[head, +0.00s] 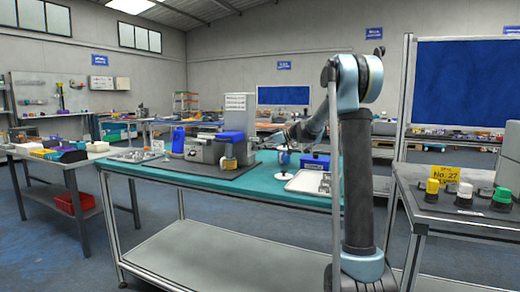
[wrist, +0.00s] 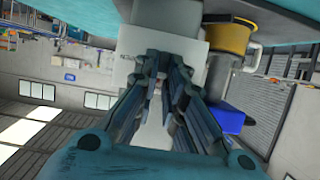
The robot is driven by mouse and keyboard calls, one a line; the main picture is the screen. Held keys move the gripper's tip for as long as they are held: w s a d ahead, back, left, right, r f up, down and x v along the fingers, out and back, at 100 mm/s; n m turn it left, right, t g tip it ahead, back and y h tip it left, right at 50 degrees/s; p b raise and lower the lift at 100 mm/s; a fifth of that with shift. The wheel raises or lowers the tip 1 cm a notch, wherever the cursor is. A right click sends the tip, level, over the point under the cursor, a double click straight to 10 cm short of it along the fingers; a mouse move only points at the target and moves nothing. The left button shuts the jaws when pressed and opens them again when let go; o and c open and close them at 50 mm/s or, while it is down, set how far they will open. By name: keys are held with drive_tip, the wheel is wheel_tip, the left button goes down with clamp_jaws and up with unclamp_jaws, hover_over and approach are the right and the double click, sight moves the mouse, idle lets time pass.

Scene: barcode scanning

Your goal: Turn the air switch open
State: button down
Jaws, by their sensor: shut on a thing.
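My gripper (wrist: 164,62) reaches forward to a pale grey block (wrist: 160,22) in the wrist view. Its dark fingers are close together, shut on a small part at the block's face. The fingers mostly hide that part; by its place it looks like the air switch. In the head view my gripper (head: 262,141) is at the right side of a grey machine (head: 203,151) on the teal-topped bench (head: 180,174). Its fingertips are too small there to show their hold. Which way the switch is turned cannot be seen.
A yellow round part (wrist: 229,37) and a blue block (wrist: 225,118) are close beside the fingers. A blue box (head: 315,162) and a pale tray (head: 309,182) lie on the bench to the right. Another bench (head: 446,224) with coloured buttons stands at the far right.

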drive_tip(key=shift+d+f, duration=0.1)
drive_tip(key=shift+f, duration=0.05)
drive_tip(key=shift+w+d+f+m+g+y, duration=0.1)
drive_tip(key=shift+w+f+m+g+y, duration=0.15)
drive_tip(key=shift+m+g+y, duration=1)
drive_tip(key=shift+w+d+f+m+g+y, duration=0.1)
drive_tip(key=shift+w+f+m+g, duration=0.3)
drive_tip(key=shift+m, duration=1.8)
drive_tip(key=shift+w+d+f+m+g+y, duration=0.15)
drive_tip(key=shift+m+g+y, duration=0.65)
drive_tip(key=shift+m, duration=0.95)
drive_tip(key=shift+s+a, duration=0.1)
drive_tip(key=shift+s, duration=0.05)
drive_tip(key=c, duration=1.7)
unclamp_jaws()
drive_tip(key=shift+r, duration=0.1)
